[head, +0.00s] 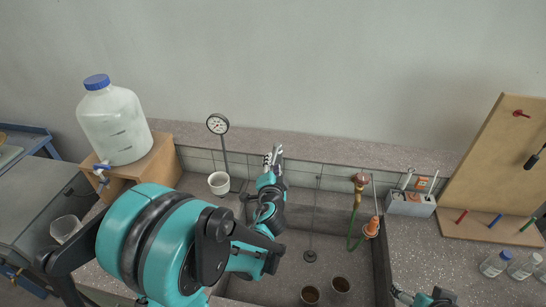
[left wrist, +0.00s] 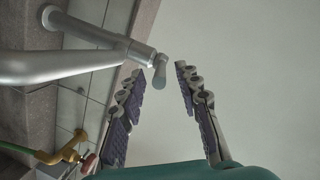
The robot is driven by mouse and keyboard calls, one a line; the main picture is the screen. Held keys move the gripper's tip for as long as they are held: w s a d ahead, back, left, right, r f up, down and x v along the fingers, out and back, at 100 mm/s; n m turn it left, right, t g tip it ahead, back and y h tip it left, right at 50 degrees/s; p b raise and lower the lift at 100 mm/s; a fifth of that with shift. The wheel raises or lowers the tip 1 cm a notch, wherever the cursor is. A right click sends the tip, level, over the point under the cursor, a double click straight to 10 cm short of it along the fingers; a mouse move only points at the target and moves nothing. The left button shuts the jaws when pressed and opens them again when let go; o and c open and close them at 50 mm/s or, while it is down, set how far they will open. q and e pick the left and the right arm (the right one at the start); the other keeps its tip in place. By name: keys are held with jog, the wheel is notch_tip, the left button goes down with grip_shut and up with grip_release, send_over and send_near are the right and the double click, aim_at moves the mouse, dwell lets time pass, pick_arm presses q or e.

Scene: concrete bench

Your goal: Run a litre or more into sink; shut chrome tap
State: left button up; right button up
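The chrome tap (left wrist: 95,60) shows in the left wrist view as a thick grey pipe with a body and a short rounded lever (left wrist: 160,72). My left gripper (left wrist: 160,78) is open, its two fingers on either side of the lever's end; I cannot tell if they touch it. In the head view this gripper (head: 273,157) is at the sink's back wall, and the tap is not clearly made out there. The grey sink (head: 310,215) has a round drain (head: 310,256). No stream is clearly visible. My right gripper (head: 405,295) is partly in view at the bottom right.
A brass tap (head: 360,181) with a green hose is at the sink's right. A white carboy (head: 115,125) is on a wooden box at left.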

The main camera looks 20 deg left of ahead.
aim_at(275, 155)
pick_arm(q)
jog(key=b+x, duration=0.1)
jog(key=x, duration=0.4)
jog(key=shift+w+a+f, duration=0.1)
jog(key=shift+w+f, duration=0.1)
jog(key=shift+w, duration=0.1)
grip_shut()
